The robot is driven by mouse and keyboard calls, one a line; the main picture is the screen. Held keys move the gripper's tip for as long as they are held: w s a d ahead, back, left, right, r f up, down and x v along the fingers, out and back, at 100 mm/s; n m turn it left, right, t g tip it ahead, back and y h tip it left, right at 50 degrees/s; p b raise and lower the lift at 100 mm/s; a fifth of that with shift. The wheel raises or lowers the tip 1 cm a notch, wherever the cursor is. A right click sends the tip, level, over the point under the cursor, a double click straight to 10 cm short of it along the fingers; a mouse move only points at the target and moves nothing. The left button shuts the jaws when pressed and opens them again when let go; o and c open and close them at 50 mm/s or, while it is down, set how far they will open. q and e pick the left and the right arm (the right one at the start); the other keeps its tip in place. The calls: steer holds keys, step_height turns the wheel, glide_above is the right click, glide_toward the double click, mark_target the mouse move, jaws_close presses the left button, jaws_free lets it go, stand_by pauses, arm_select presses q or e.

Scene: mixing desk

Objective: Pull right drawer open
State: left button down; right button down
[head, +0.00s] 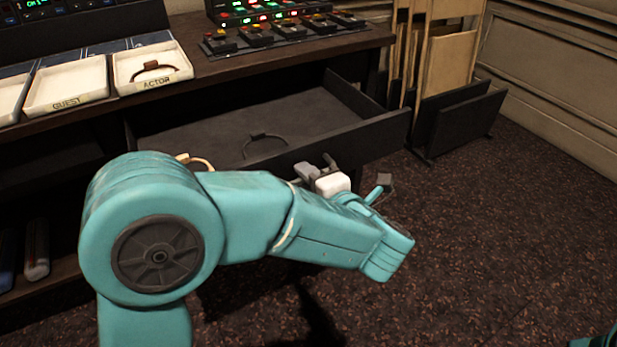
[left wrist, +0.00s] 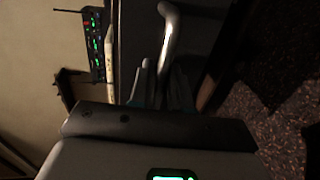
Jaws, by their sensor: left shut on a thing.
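The right drawer (head: 220,128) is dark, stands pulled out from under the desk, and shows its inside and right side wall. A dark looped item (head: 265,137) lies in it. One end of its pale curved handle (head: 195,161) shows above my arm; my arm hides the rest. My left gripper (head: 318,174) is at the drawer front, shut on the handle, though its fingertips are partly hidden. In the left wrist view the handle (left wrist: 169,38) curves down toward the fingers (left wrist: 146,85). My right gripper is not in view.
White trays marked GUEST (head: 68,86) and ACTOR (head: 150,68) stand on the desktop (head: 215,78). A lit control panel (head: 272,12) is behind. A rack with tall boards (head: 445,60) stands right of the drawer. The carpet (head: 480,240) to the right is clear.

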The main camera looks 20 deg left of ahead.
arm_select(q)
steer(key=c, duration=1.3)
jaws_free()
steer(key=shift+w, duration=0.1)
steer(key=shift+o, duration=0.2)
